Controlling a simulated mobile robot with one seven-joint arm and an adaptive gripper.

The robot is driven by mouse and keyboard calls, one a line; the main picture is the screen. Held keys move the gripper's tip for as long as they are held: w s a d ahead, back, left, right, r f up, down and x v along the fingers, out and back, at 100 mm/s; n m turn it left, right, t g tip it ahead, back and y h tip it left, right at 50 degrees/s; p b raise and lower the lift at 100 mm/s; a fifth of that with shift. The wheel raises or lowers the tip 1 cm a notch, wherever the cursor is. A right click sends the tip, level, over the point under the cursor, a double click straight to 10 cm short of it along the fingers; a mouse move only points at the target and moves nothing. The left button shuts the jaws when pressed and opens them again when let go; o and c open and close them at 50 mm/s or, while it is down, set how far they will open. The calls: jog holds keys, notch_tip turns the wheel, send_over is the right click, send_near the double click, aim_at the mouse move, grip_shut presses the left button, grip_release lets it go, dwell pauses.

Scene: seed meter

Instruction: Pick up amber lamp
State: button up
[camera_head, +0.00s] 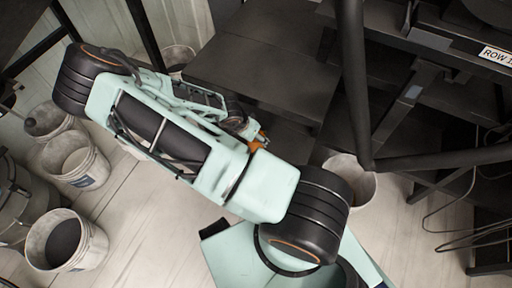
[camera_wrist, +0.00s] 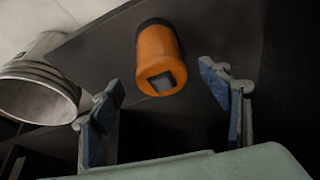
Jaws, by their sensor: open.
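The amber lamp shows in the wrist view as an orange cylinder (camera_wrist: 160,62) with a dark far end and a grey square on its near face. It lies in the gap ahead of my gripper (camera_wrist: 159,82), between the two blue-padded fingers. The fingers are spread wide, and dark space shows between each finger and the lamp. I cannot tell how far the lamp reaches in between them. In the head view, a small orange patch (camera_head: 258,142) shows beside my arm, which hides most of my gripper; it looks like the lamp.
A dark flat surface (camera_wrist: 100,45) lies behind the lamp. A grey bucket (camera_wrist: 38,88) is at the left in the wrist view. In the head view, a bucket (camera_head: 352,182) stands by a dark metal frame (camera_head: 358,90), and several buckets (camera_head: 75,160) stand at the left.

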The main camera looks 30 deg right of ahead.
jog(key=b+x, duration=0.2)
jog(key=x, duration=0.3)
jog(key=shift+w+d+f, duration=0.1)
jog(key=shift+f, duration=0.3)
jog(key=shift+c, duration=0.2)
jog(key=shift+r, duration=0.1)
jog(key=c, duration=1.3)
